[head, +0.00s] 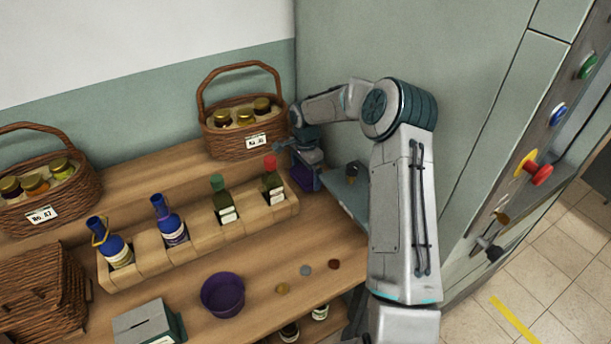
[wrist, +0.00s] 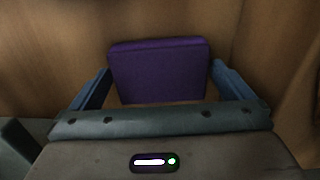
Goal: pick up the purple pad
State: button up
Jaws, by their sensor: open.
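The purple pad (wrist: 160,72) shows in the wrist view as a dark purple block with rounded corners, between the two blue fingers of my gripper (wrist: 160,88). The fingers are open, with a gap visible on each side of the pad. In the head view the pad (head: 303,178) is a small purple patch at the right back of the wooden shelf. My gripper (head: 300,163) is over it there and hides part of it.
A wooden rack (head: 150,262) with several bottles stands left of my gripper. A basket of jars (head: 228,143) is behind it. A purple bowl (head: 222,294) and three small discs lie in front. A green-grey wall (head: 440,60) closes off the right.

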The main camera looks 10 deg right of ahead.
aim_at(306, 173)
jog(key=c, duration=0.7)
notch_tip(306, 173, up, 10)
jog(key=b, duration=0.2)
jog(key=shift+o, duration=0.9)
jog(key=shift+c, duration=0.5)
